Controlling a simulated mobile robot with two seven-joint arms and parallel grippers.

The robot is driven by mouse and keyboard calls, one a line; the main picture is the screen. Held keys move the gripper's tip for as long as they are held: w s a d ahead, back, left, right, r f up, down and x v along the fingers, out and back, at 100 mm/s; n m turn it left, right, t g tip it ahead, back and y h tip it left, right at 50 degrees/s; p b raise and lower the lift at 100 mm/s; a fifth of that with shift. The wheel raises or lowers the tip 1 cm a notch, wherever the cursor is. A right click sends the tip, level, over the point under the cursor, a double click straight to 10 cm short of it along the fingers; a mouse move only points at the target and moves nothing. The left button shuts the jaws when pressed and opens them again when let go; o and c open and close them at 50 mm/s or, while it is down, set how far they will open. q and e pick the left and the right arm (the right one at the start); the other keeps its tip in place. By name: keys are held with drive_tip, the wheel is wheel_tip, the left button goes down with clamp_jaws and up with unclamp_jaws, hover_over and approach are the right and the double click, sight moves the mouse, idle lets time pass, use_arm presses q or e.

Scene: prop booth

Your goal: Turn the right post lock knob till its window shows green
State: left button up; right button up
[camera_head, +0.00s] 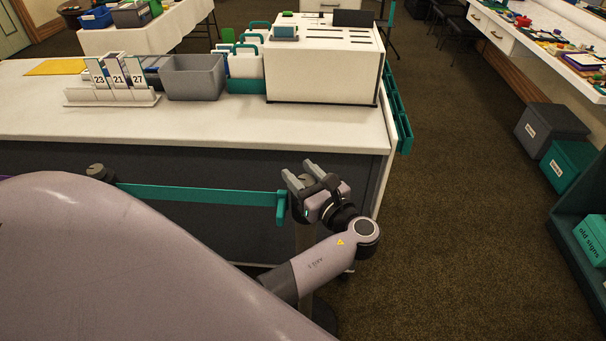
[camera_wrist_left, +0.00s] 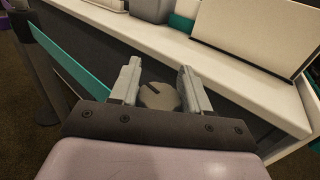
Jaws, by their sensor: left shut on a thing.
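The right post's lock knob (camera_wrist_left: 158,97) is a round grey-brown cap with a dark slot in its top, between the two fingers in the left wrist view. My left gripper (camera_head: 301,172) is over the top of the right post in the head view, shut on the knob from its two sides. No green window shows in either view; the fingers and palm hide part of the knob's side. The teal belt (camera_head: 200,195) runs from the left post (camera_head: 97,172) to the right post. My right gripper is not in view.
A white counter (camera_head: 210,120) with a dark front stands just behind the belt. It carries a grey bin (camera_head: 193,78), number cards (camera_head: 118,80) and a white slotted box (camera_head: 322,65). Open carpet (camera_head: 460,210) lies to the right, with lidded boxes (camera_head: 550,128) beyond.

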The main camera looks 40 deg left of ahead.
use_arm(q)
drive_tip(key=shift+r+n+g, duration=0.1)
drive_tip(key=shift+n+g, duration=0.3)
drive_tip(key=shift+g, duration=0.2)
drive_tip(key=o, duration=1)
drive_tip(key=shift+a, duration=0.1)
drive_tip(key=shift+c, duration=0.2)
